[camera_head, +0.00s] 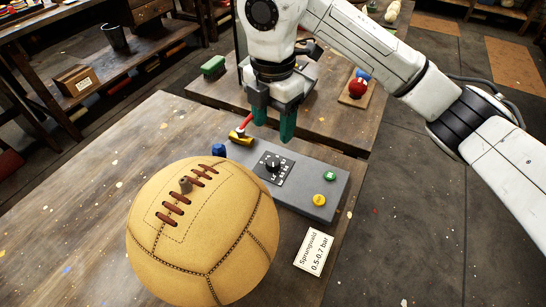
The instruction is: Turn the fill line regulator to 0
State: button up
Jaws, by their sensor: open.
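A grey control box (312,207) sits on the wooden table, right of a large tan leather ball. On its top is a black dial plate with a round black regulator knob (272,163); the numbers are too small to read surely. A green button (330,176) and a yellow button (319,200) sit on the box's right part. My gripper (273,130), with green fingertips, points down above and just behind the knob. It is open and empty, apart from the knob.
The leather ball (207,235) with brown lacing stands close in front of the box. A yellow valve with a red lever (241,133) and a blue knob (218,150) are at the box's left. A card (314,251) lies in front. A red ball (357,88) rests on the rear table.

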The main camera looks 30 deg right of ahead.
aim_at(273, 161)
notch_tip(273, 161, down, 10)
jog(key=shift+f+b, duration=0.2)
jog(key=shift+b, duration=0.1)
jog(key=shift+c, duration=0.2)
jog(key=c, duration=1)
